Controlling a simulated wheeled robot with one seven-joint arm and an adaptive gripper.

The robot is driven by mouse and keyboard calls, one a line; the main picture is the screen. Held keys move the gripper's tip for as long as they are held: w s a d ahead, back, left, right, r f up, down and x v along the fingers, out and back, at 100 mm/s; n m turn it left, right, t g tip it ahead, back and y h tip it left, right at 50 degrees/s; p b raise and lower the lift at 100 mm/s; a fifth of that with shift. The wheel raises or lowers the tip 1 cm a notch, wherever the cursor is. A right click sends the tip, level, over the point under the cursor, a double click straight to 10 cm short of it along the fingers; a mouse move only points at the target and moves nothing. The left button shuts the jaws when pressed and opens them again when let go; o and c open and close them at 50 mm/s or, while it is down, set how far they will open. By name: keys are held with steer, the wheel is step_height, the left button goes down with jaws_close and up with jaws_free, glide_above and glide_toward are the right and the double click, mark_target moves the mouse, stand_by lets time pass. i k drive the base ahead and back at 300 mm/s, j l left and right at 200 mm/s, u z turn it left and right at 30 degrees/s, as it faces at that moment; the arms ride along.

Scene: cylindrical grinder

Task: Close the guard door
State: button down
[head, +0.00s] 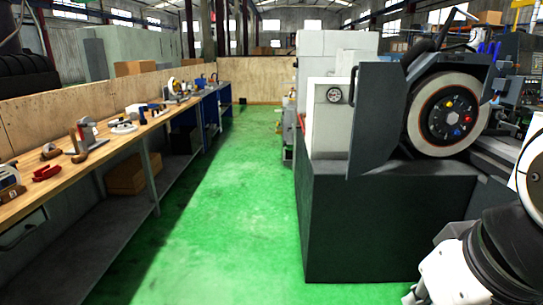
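The cylindrical grinder (385,230) stands at right, with a dark base. Its round grinding wheel (423,118) is exposed at the front of the dark wheel guard (476,68). The guard door (378,112) appears to be the dark upright panel left of the wheel. It stands open, swung away from the wheel face. A dark handle-like bar (353,86) shows at its left edge. My arm, white and black, is at the lower right, in front of the grinder. My gripper's fingers cannot be made out, and nothing of mine is seen touching the door.
A long workbench (98,150) with several tools runs along the left. A cardboard box (126,176) sits on its lower shelf. The green floor (222,215) between bench and grinder is clear. A white housing with a gauge (334,95) stands behind the door.

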mark_target(379, 105)
steer(key=i+j, duration=0.15)
steer(key=i, duration=0.55)
steer(key=i+j, duration=0.15)
steer(key=i, duration=0.55)
steer(key=i+j+z, duration=0.3)
steer(key=i+z, duration=0.2)
steer(key=i+j+z, duration=0.3)
steer(key=z, duration=0.2)
steer(key=i+j+z, duration=0.25)
steer(key=j+z, duration=0.2)
steer(key=j, duration=0.25)
